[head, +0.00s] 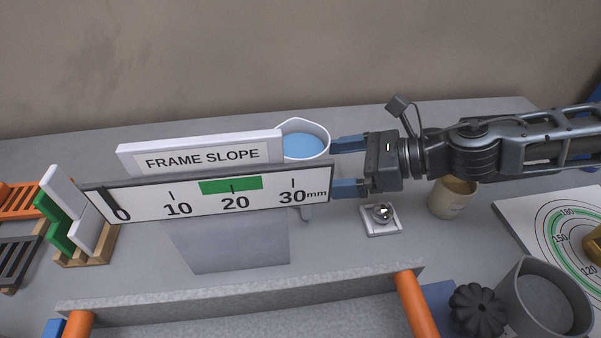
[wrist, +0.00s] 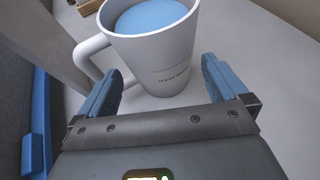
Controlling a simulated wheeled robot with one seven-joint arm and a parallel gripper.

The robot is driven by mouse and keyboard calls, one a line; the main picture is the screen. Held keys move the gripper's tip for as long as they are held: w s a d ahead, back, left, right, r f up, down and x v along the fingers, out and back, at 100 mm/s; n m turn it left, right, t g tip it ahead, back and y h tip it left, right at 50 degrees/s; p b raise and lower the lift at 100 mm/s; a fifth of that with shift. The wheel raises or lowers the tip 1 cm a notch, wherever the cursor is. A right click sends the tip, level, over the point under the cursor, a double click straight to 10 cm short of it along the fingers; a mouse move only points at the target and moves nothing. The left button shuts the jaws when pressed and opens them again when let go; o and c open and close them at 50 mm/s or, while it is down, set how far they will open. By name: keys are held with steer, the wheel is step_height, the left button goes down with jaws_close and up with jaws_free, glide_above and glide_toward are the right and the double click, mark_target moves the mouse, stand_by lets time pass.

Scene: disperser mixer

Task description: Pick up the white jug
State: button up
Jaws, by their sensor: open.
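The white jug (head: 305,129) holds blue liquid and stands upright behind the right end of the scale sign in the head view. Much of its lower body is hidden there. My gripper (head: 343,167) comes in from the right and is open. In the wrist view its blue fingers (wrist: 160,80) point at the jug, one toward each side of its lower body. I cannot tell whether either finger touches it.
The "FRAME SLOPE" scale sign (head: 215,195) stands in front of the jug. A small white pad with a metal ball (head: 382,213), a beige cup (head: 452,197) and a grey pot (head: 543,299) are to the right. A grey trough with orange posts (head: 411,300) is in front.

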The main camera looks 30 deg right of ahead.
mark_target(320, 147)
steer(key=shift+x, duration=1.9)
steer(key=shift+f, duration=0.1)
steer(key=shift+c, duration=0.4)
steer(key=c, duration=0.8)
steer(key=shift+c, duration=0.2)
steer(key=shift+r, duration=0.55)
steer(key=r, duration=0.3)
steer(key=shift+d+r, duration=0.2)
steer(key=shift+d, duration=0.2)
steer(key=w+d+r+b, duration=0.2)
steer(key=d+r, duration=0.4)
steer(key=d, duration=0.4)
steer(key=shift+d+r, duration=0.3)
